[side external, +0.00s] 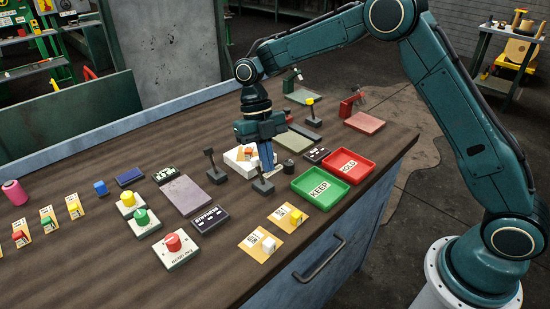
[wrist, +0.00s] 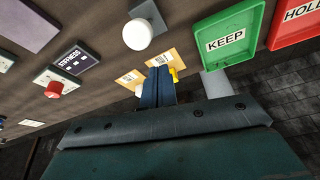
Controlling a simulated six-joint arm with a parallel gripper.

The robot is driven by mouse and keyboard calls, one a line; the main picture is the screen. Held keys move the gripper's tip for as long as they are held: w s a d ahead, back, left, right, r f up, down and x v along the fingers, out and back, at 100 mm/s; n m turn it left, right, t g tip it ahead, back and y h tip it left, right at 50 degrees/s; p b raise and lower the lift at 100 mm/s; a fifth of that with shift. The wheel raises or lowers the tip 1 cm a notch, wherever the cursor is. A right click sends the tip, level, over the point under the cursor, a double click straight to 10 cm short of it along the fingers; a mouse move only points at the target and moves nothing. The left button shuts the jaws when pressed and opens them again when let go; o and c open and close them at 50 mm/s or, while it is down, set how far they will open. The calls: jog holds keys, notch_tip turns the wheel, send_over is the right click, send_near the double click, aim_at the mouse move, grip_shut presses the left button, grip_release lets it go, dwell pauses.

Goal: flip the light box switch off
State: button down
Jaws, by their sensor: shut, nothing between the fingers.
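A low white box (side external: 232,158), likely the light box, stands mid-table with orange and yellow pieces on it, partly behind my gripper. A dark upright lever switch (side external: 262,186) on a flat base stands just in front of it. A second dark lever (side external: 210,163) stands to its left. I cannot tell which lever belongs to the light box. My gripper (side external: 268,168) points down, shut and empty, close above and behind the front lever; contact is unclear. In the wrist view, the blue fingers (wrist: 160,84) are together, and a pale round knob (wrist: 138,34) shows beyond them.
A green KEEP tray (side external: 318,203) and red HOLD tray (side external: 369,169) lie right of the levers. Cards with knobs (side external: 260,244) lie near the front edge. A red-button box (side external: 174,248) and purple plate (side external: 184,194) stand left.

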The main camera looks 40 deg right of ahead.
jog(key=shift+s+f+t, duration=0.25)
jog(key=shift+s+t, duration=0.35)
jog(key=shift+t, duration=0.15)
jog(key=shift+s+f+t, duration=0.2)
jog(key=shift+s+t, duration=0.4)
jog(key=shift+t, duration=0.2)
jog(key=shift+s+f+t, duration=0.25)
jog(key=shift+s+t, duration=0.35)
jog(key=shift+t, duration=0.15)
jog(key=s, duration=0.1)
jog(key=s+a+f, duration=0.1)
jog(key=s, duration=0.1)
jog(key=shift+f, duration=0.15)
jog(key=shift+s+r, duration=0.25)
jog(key=shift+r, duration=0.1)
notch_tip(320, 180, up, 9)
jog(key=s+d+r+m+t, duration=0.1)
jog(key=s+d+r+m, duration=0.3)
jog(key=s+m, duration=0.3)
jog(key=s+d+r+m+t, duration=0.2)
jog(key=s+d+r+m, duration=0.2)
jog(key=m, duration=1)
jog(key=shift+s+r+m, duration=0.4)
jog(key=shift+s+r, duration=0.3)
jog(key=shift+s, duration=0.85)
